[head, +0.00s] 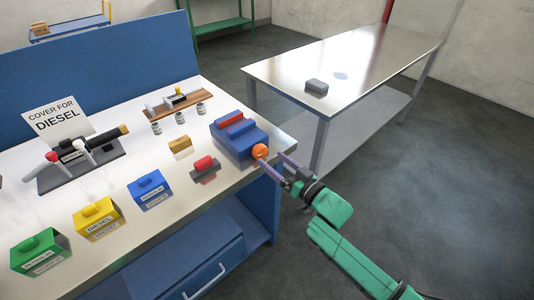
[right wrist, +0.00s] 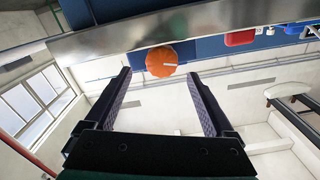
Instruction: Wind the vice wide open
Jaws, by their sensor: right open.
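The vice (head: 240,143) is a blue block with a red piece on top, at the right front corner of the white-topped bench. Its round orange knob (head: 260,151) faces the bench's right edge. How far its jaws stand apart is too small to tell. My right gripper (head: 271,160) is open at the knob, its two fingers pointing at it. In the right wrist view the knob (right wrist: 161,62) with a pale mark shows between and just beyond the fingertips (right wrist: 159,74), with gaps on both sides. My left gripper is not in view.
A red-and-grey item (head: 204,168) and a brass-coloured block (head: 180,145) lie left of the vice. Yellow (head: 99,218), blue (head: 150,190) and green (head: 40,252) boxes line the front. A steel table (head: 360,65) stands at right, across open floor.

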